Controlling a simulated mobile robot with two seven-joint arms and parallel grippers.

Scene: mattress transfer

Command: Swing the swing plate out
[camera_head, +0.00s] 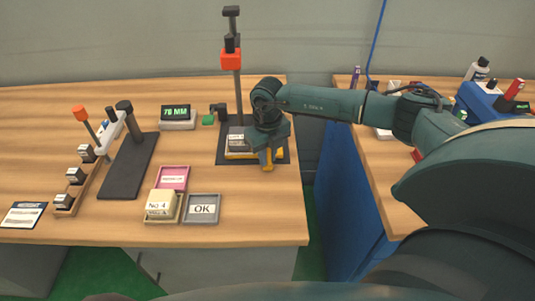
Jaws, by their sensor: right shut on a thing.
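The test stand has a dark base (224,157), a tall grey post and an orange part high on it. On the base, a low plate with a yellow edge, which looks like the swing plate (236,155), carries a grey labelled block (238,141). My right gripper (267,158) reaches down from the right at the plate's right side, shut at a yellow part there. The gripper and wrist hide the grasp and the plate's right end. My left gripper is not in view.
Left of the stand are a display reading 70 MM (177,117), a pink tray (172,178), a tray with a No 4 block (161,204) and a grey OK tray (202,208). A black fixture (130,165) and a stamp rack (80,183) stand farther left. A gap separates the right bench.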

